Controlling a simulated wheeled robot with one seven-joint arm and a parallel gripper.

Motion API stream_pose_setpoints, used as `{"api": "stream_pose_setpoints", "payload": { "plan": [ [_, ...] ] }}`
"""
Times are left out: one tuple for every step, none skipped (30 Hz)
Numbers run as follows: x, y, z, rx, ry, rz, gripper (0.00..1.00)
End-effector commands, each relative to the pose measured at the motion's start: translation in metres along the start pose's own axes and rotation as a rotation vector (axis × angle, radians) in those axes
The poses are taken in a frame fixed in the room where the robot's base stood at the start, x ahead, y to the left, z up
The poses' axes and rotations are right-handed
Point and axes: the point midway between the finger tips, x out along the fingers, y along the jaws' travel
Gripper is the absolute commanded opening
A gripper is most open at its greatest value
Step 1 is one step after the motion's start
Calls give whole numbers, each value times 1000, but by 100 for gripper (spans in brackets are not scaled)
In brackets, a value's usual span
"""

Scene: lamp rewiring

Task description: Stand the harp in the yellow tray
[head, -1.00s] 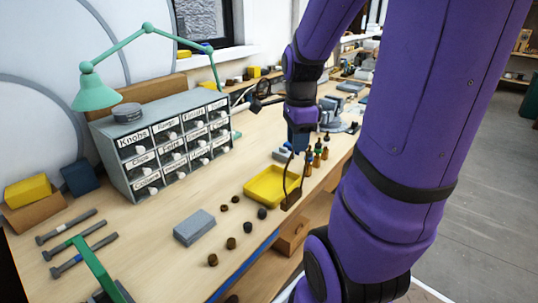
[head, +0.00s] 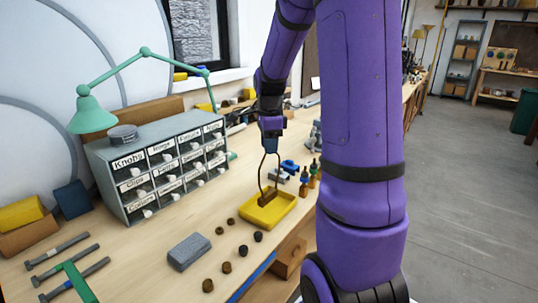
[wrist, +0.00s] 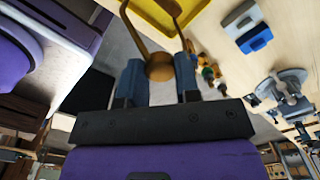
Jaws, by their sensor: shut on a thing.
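The harp (head: 263,175) is a dark brown wire loop with a brown block at its lower end. My gripper (head: 270,149) is shut on the harp's top, and the harp hangs roughly upright below it. The yellow tray (head: 283,217) lies on the bench. The harp's block overlaps the tray's inside in the head view; I cannot tell whether it touches the floor. In the wrist view, the blue fingers of my gripper (wrist: 160,78) close on the harp's round brown end (wrist: 160,67), with the yellow tray (wrist: 152,14) beyond.
Small bottles (head: 308,178) and a blue-and-grey item (head: 289,166) stand close right of and behind the tray. Dark knobs (head: 243,250) and a grey block (head: 189,251) lie in front and left. A labelled drawer cabinet (head: 160,168) stands behind left.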

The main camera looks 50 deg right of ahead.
Motion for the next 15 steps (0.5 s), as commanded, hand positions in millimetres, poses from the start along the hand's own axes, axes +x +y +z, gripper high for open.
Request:
{"api": "stream_pose_setpoints", "payload": {
  "plan": [
    [0,-4,1,0,0,-1,0],
    [2,-4,0,0,0,0,0],
    [6,-4,0,1,0,1,0],
    [9,-3,0,1,0,2,0],
    [12,-3,0,1,0,2,0],
    [16,-3,0,0,0,2,0],
    [19,-3,0,0,0,2,0],
    [23,-3,0,0,0,3,0],
    [27,-3,0,0,0,2,0],
    [29,-3,0,0,0,1,0],
    [32,-3,0,0,0,1,0],
    [34,-3,0,0,0,1,0],
    [35,-4,0,0,0,0,0],
    [35,-4,0,0,0,-1,0],
    [35,-4,0,0,0,-1,0]
  ]
}}
